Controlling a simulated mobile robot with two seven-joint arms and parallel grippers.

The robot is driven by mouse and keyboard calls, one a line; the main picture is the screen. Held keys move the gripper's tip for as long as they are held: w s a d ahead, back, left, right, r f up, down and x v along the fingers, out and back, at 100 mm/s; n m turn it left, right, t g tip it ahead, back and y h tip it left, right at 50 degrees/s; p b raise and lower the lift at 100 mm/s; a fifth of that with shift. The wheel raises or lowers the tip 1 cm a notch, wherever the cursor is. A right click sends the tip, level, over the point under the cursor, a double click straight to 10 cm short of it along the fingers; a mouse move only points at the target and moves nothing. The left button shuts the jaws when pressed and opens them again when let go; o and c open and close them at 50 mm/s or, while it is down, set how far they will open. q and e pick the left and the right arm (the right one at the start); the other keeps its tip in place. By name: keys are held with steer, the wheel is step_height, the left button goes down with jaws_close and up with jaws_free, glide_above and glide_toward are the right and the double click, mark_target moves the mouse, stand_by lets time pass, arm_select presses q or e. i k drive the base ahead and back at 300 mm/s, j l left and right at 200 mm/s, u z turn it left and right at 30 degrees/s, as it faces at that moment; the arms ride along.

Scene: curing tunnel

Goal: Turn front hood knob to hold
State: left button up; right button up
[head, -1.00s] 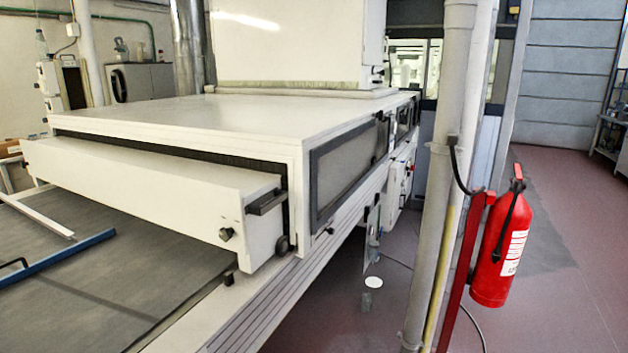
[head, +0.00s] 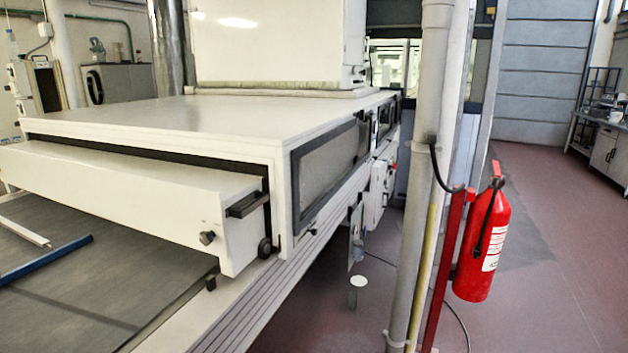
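The front hood (head: 120,190) is a long white box-shaped cover at the mouth of the white tunnel (head: 220,125). A small dark knob (head: 207,238) sits on its front face near the right end. The knob's setting is too small to read. A black handle (head: 247,204) is on the hood's right end, and a round black knob or wheel (head: 265,248) is below it at the corner. Neither of my grippers is in view.
A grey conveyor bed (head: 100,275) runs under the hood, with a blue bar (head: 45,260) on it. A pipe column (head: 425,150) and a red fire extinguisher (head: 482,245) stand to the right. Open reddish floor (head: 560,270) lies beyond them.

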mark_target(205, 238)
steer(key=i+l, duration=0.95)
steer(key=l, duration=0.15)
steer(key=u, duration=0.4)
steer(key=i+l+u, duration=0.1)
steer(key=u, duration=0.3)
steer(key=l+u, duration=0.15)
steer(key=u, duration=0.25)
